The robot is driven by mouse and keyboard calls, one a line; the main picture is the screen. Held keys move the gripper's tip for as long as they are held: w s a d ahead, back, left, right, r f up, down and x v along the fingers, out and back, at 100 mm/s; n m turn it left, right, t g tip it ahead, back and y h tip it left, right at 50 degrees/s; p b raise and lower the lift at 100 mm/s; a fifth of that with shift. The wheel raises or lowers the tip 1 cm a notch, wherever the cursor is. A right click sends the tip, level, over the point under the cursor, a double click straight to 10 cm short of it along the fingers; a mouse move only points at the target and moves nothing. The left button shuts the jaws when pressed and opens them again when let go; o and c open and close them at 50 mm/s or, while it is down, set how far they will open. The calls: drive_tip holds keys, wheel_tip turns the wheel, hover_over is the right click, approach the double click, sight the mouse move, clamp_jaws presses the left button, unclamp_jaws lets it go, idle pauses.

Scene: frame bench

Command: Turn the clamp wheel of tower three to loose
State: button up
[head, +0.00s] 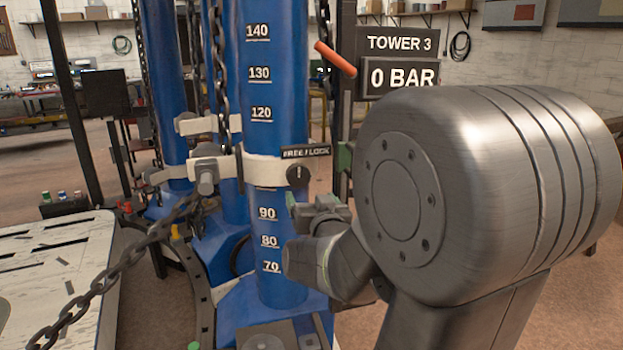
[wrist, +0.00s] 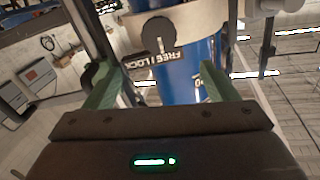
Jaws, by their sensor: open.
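The clamp wheel (head: 298,176) is a small dark round knob on the cream collar of a blue column, just below a black FREE / LOCK plate (head: 306,152). A light mark on it stands about upright. In the wrist view the wheel (wrist: 158,34) shows inverted, beyond my fingers, with the plate (wrist: 150,62) below it. My gripper (head: 319,181) is open, its green fingers apart, at the right of the column near the wheel. In the wrist view my gripper (wrist: 158,82) has nothing between its fingertips; the wheel is farther ahead, with no contact visible.
A black TOWER 3 sign (head: 400,43) stands behind, above a 0 BAR display (head: 402,77). A red-orange lever (head: 335,59) sticks out beside them. Chains (head: 125,266) hang left of the column. A pale slotted table (head: 55,262) is at the left.

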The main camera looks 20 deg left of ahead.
sight(299, 177)
drive_tip(key=p+x, duration=0.2)
drive_tip(key=x, duration=1.1)
drive_tip(key=shift+w, duration=0.2)
drive_tip(key=c, duration=1)
